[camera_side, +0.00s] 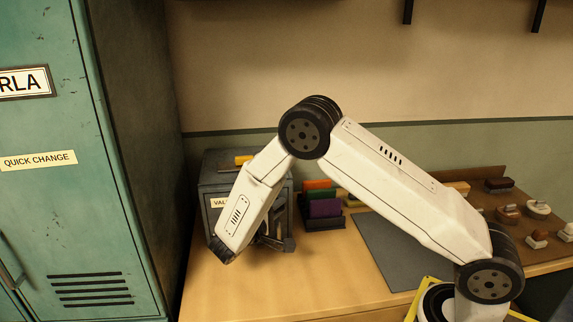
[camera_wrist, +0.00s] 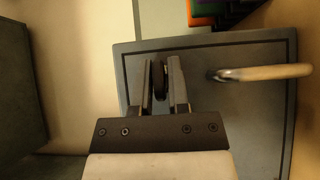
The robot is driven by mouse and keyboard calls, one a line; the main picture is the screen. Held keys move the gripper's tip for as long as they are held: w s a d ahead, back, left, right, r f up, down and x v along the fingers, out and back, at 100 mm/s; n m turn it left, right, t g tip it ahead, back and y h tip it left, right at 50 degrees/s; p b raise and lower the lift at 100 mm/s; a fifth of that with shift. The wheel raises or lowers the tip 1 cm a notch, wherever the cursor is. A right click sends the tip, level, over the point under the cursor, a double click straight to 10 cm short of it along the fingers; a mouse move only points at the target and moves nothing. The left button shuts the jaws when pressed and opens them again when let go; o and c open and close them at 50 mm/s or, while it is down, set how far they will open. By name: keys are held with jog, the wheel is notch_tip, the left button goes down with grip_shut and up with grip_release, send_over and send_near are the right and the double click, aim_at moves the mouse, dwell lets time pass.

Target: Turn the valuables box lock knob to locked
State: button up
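The valuables box (camera_side: 211,180) is a dark grey metal box on the wooden bench, partly hidden behind my arm, with a label starting "VAL". Its grey front face fills much of the wrist view (camera_wrist: 245,110). A dark lock knob (camera_wrist: 159,82) shows there between the two fingers of my gripper (camera_wrist: 161,65). The fingers stand apart, one each side of the knob, with a gap on the right; contact on the left is unclear. In the side view my gripper (camera_side: 275,238) is at the box front, and the knob is hidden. I cannot read the knob's setting.
A pale bar handle (camera_wrist: 265,72) sticks out from the box face, right of my gripper. A teal locker (camera_side: 70,150) stands left of the box. Coloured upright items (camera_side: 325,208) stand right of it, then a grey mat (camera_side: 385,250). The bench front is clear.

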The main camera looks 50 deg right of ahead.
grip_shut()
jog(key=shift+n+h, duration=0.3)
jog(key=shift+n+t+h, duration=0.8)
jog(key=shift+n+h, duration=0.9)
jog(key=shift+n, duration=0.6)
jog(key=o, duration=0.5)
grip_release()
jog(key=shift+a, duration=0.1)
jog(key=shift+v, duration=3.85)
